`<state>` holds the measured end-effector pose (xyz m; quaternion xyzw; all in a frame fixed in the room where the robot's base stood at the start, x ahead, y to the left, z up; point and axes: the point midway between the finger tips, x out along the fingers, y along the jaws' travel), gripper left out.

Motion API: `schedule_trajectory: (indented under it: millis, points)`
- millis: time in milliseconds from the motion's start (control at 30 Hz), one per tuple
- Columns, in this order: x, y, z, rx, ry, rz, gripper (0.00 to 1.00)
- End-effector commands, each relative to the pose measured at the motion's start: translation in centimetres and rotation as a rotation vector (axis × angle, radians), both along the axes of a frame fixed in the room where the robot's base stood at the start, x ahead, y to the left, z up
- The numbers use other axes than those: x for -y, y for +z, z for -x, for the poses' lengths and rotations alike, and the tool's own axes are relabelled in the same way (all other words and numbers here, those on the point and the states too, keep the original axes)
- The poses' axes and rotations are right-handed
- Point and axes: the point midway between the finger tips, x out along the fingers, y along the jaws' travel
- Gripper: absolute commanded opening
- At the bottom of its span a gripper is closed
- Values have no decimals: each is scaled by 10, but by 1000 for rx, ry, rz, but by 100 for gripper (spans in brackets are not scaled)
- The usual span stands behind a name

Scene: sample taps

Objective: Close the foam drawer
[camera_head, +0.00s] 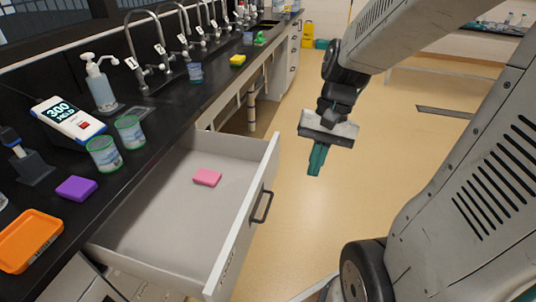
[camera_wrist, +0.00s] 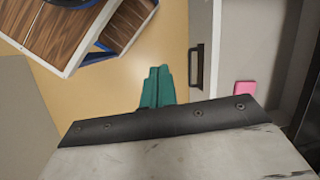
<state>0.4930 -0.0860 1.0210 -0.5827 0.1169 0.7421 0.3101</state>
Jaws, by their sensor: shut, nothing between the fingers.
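The foam drawer (camera_head: 150,218) stands pulled out from under the black counter, its grey inside showing. A pink foam block (camera_head: 207,177) lies in it, also visible in the wrist view (camera_wrist: 245,88). The drawer front carries a dark bar handle (camera_head: 262,206), which shows in the wrist view (camera_wrist: 196,66) to the right of my fingers. My gripper (camera_head: 316,160), with teal fingers, is shut and empty. It hangs over the floor, out beyond the drawer front and apart from the handle. In the wrist view the fingertips (camera_wrist: 158,72) show beside the drawer front.
The black counter (camera_head: 165,122) holds several taps, a soap bottle (camera_head: 100,85), cups, a purple block (camera_head: 76,189) and an orange tray (camera_head: 28,240). Open floor (camera_head: 360,185) lies to the right of the drawer. A yellow object (camera_head: 308,36) stands far back.

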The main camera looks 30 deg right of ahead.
Motion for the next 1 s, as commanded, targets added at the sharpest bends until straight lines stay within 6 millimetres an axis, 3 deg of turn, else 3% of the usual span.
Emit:
schedule_trajectory:
  millis: [267,500,600,700,800,1000]
  points:
    - [52,-66,-64,-119,-588,-241,0]
    - [115,-130,-115,-209,-1156,-417,0]
    - [137,-148,-137,-233,-1366,-472,0]
    - [152,-146,-159,-225,-1514,-508,0]
    - [158,-145,-167,-232,-1606,-527,0]
    - [149,-157,-175,-248,-1620,-525,0]
